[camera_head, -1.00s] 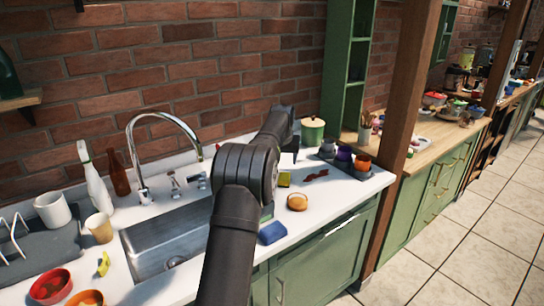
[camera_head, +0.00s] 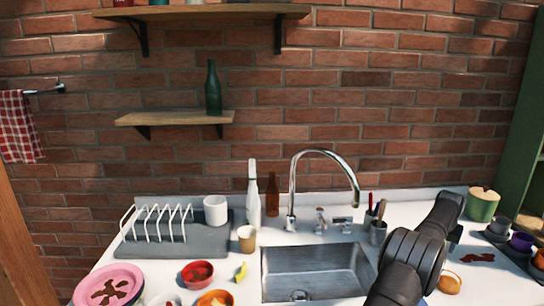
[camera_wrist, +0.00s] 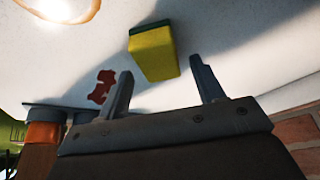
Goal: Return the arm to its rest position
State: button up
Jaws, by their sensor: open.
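My arm (camera_head: 410,262) rises from the lower edge of the head view and reaches over the counter right of the sink. My gripper (camera_wrist: 161,65) shows in the wrist view with its two fingers wide apart and nothing between them. A yellow and green sponge (camera_wrist: 153,54) lies on the white counter beyond the fingers, apart from them. In the head view the fingers are hidden or too small to make out.
The sink (camera_head: 316,272) and tall faucet (camera_head: 326,153) are left of my arm. A utensil cup (camera_head: 378,233), a green lidded pot (camera_head: 482,204) and a small orange bowl (camera_head: 449,283) stand close to it. A red-brown stain (camera_head: 478,258) marks the counter. A dish rack (camera_head: 160,222) is farther left.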

jog(key=shift+r, duration=0.4)
